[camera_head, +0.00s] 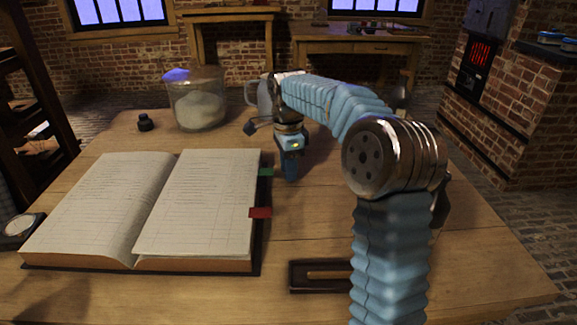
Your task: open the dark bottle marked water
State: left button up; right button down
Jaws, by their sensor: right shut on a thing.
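My right gripper (290,176) points down over the table, to the right of the open book's upper right corner. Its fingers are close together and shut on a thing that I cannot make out. I cannot pick out a dark bottle marked water; no such label is readable. A small dark object (145,122), like a stopper or tiny bottle, stands at the table's far left, well away from the gripper. My left gripper is not in view.
An open book (203,200) covers the table's left half. A glass jar of pale powder (198,105) and a greyish handled vessel (264,96) stand at the back. A dark tray (305,287) lies in front. The wooden table (480,270) is clear at right.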

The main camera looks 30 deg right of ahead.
jog(key=c, duration=0.8)
grip_release()
jog(key=shift+f, duration=0.1)
jog(key=shift+c, duration=0.2)
notch_tip(320, 180, up, 12)
jog(key=shift+r, duration=0.2)
jog(key=shift+a, duration=0.1)
